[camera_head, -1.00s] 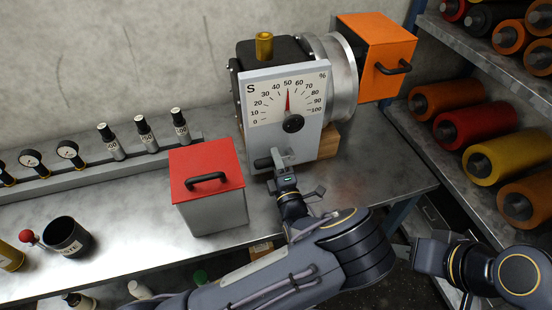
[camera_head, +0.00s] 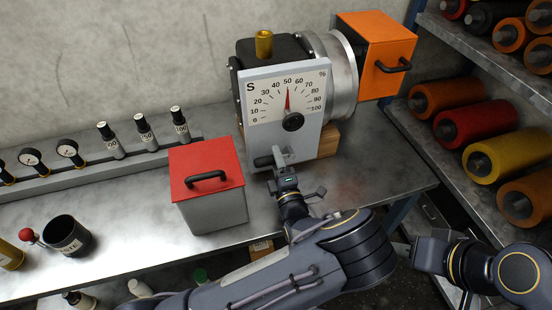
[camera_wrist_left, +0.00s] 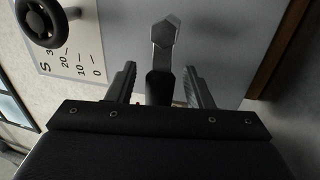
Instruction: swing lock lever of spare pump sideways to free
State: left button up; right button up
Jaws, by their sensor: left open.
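The spare pump (camera_head: 285,130) stands on the bench, with a pale front plate, a dial scale marked S and a dark knob. Its lock lever (camera_wrist_left: 165,45) sits low on the front plate. In the left wrist view it has a grey hexagonal end and a dark lower part. My left gripper (camera_head: 279,162) is at the lower front of the pump. In the left wrist view the open jaws (camera_wrist_left: 160,85) stand on either side of the lever, with gaps visible on both sides. In the head view the gripper hides part of the lever.
A grey box with a red lid (camera_head: 207,168) stands just left of my left gripper. An orange box (camera_head: 375,50) sits at the pump's right. Shelves with coloured rolls (camera_head: 475,125) stand at the right. The bench (camera_head: 365,185) right of the pump is clear.

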pick_arm(q)
jog(key=b+v, duration=0.1)
jog(key=v, duration=0.6)
dwell(0.4)
